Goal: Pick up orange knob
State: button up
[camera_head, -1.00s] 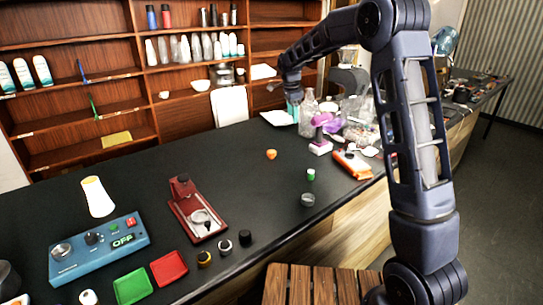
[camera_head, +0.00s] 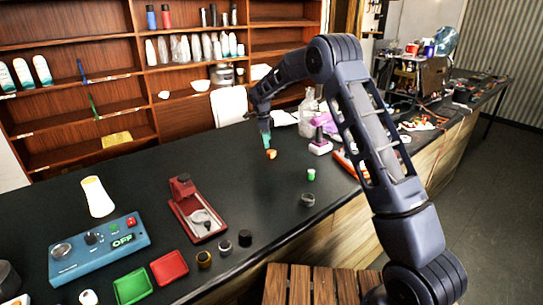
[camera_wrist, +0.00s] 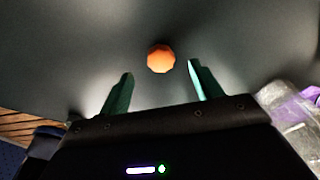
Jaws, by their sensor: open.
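My gripper (camera_head: 267,142) is just above and behind the knob in the head view. In the wrist view my gripper (camera_wrist: 160,70) has its two green fingers spread apart, with nothing between them. I cannot tell the exact height of the fingertips above the knob.
A red stand (camera_head: 197,212) and a blue control box (camera_head: 98,249) are to the left.

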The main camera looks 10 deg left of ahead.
aim_at(271, 151)
jog(key=shift+d+f, duration=0.3)
jog(key=shift+f, duration=0.75)
jog(key=shift+d+f, duration=0.3)
jog(key=shift+f, duration=0.7)
jog(key=shift+d+f, duration=0.3)
jog(key=shift+f, duration=0.75)
jog(key=c, duration=1.1)
jog(key=shift+r, duration=0.1)
